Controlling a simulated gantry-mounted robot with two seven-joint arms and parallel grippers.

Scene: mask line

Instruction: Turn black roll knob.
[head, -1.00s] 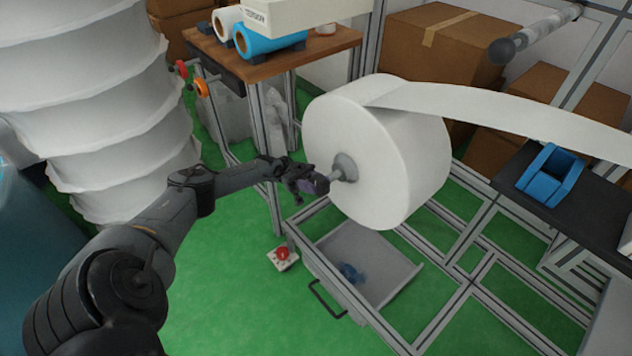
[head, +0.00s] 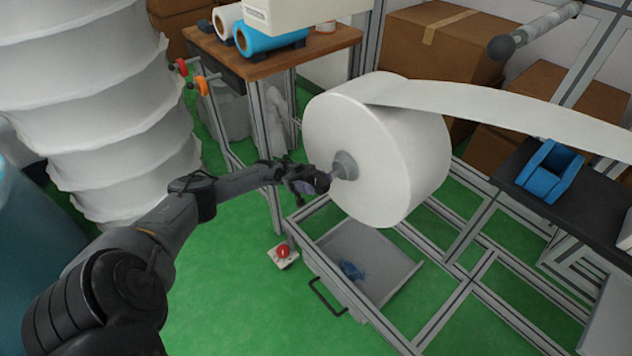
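A large white roll (head: 375,150) hangs on a grey hub and spindle (head: 345,166) that points left. The black roll knob (head: 322,182) appears as a dark round end on the spindle tip. My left gripper (head: 312,182) is right at this knob, reaching in from the left. Its dark fingers overlap the dark knob, so I cannot tell whether they are closed on it. My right gripper is not in view.
A grey drawer (head: 385,262) with a blue item in it stands open below the roll. A red button box (head: 283,256) is on its left. A wooden table (head: 300,54) is behind, and a dark shelf with a blue dispenser (head: 550,172) is right.

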